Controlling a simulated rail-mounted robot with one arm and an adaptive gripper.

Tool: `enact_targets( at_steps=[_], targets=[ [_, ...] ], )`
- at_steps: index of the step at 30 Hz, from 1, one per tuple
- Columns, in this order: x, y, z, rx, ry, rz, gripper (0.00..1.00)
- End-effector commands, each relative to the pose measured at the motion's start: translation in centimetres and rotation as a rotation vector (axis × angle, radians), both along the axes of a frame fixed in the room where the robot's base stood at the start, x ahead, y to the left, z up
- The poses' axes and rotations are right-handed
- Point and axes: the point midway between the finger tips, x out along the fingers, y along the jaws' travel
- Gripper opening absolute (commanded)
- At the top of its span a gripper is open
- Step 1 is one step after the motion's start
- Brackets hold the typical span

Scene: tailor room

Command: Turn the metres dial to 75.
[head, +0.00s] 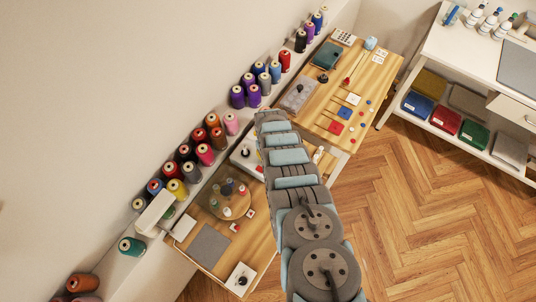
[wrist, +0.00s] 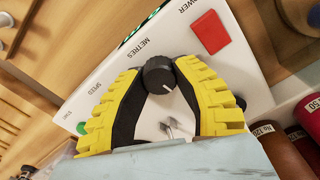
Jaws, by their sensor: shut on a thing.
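The metres dial (wrist: 158,75) is a round black knob with a white pointer line, on a white panel (wrist: 105,55) beside the printed word METRES. The pointer line aims toward the lower right of the wrist picture. My gripper (wrist: 159,73) has yellow ribbed fingers with black inner pads. It is shut on the dial, with one fingertip on each side of it. No numbers around the dial are readable. In the head view the white machine (head: 243,157) is partly covered by my arm, and the dial and fingers are hidden.
A red switch (wrist: 210,32) sits by the word POWER, and a green button (wrist: 82,128) is at the panel's lower left. A small metal part (wrist: 170,128) shows between the fingers. Thread spools (head: 205,154) line the wall shelf beside the wooden table (head: 262,225).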

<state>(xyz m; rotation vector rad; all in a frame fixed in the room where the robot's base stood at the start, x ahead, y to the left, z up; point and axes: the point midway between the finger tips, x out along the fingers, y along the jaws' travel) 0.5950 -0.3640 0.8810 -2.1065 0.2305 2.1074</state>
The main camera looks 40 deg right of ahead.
Motion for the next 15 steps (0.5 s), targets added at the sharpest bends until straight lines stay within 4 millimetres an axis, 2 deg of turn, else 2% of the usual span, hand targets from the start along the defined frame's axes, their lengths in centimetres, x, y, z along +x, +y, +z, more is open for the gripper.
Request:
enact_targets(
  at_steps=[15],
  targets=[
    [-0.06,-0.04,-0.22,0.000,-0.001,-0.410,0.00]
  ],
)
